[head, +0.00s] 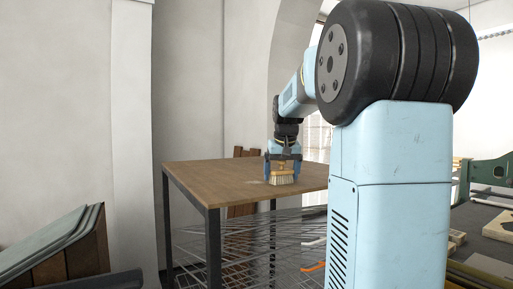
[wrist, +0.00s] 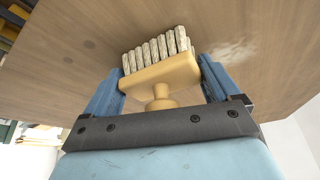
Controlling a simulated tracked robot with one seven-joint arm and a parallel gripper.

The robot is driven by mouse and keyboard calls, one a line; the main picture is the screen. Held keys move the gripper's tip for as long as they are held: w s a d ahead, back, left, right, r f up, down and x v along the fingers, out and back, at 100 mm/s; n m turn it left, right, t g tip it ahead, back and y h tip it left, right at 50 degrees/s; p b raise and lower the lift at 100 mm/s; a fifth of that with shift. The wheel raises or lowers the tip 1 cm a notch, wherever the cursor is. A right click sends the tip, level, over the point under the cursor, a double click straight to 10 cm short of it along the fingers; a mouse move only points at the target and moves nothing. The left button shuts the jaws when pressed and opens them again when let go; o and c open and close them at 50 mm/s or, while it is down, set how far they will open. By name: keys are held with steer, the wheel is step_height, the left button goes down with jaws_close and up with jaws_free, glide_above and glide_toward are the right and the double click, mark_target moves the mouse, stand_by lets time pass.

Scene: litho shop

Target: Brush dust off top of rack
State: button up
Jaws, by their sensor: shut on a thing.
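The rack (head: 222,178) has a brown wooden top on a dark metal frame, with wire shelves below. My gripper (head: 282,172) is shut on a wooden brush (head: 281,166) with pale bristles pointing down at the rack top. In the wrist view, my gripper (wrist: 160,85) has a blue finger on each side of the brush (wrist: 158,75). The bristles are at or just above the wood; I cannot tell if they touch. A pale dust patch (wrist: 232,52) lies on the rack top beside the brush, to its right in the wrist view.
Slanted grey-green slabs (head: 55,243) on brown wood stand at the lower left. A pale wall (head: 190,80) rises behind the rack. An orange-tipped item (head: 313,267) shows at the wire shelves. A dark bench (head: 485,228) with a green machine (head: 490,172) stands at the right.

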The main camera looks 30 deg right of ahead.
steer(key=shift+s, duration=0.4)
steer(key=shift+d+r, duration=0.1)
steer(key=shift+r, duration=3.95)
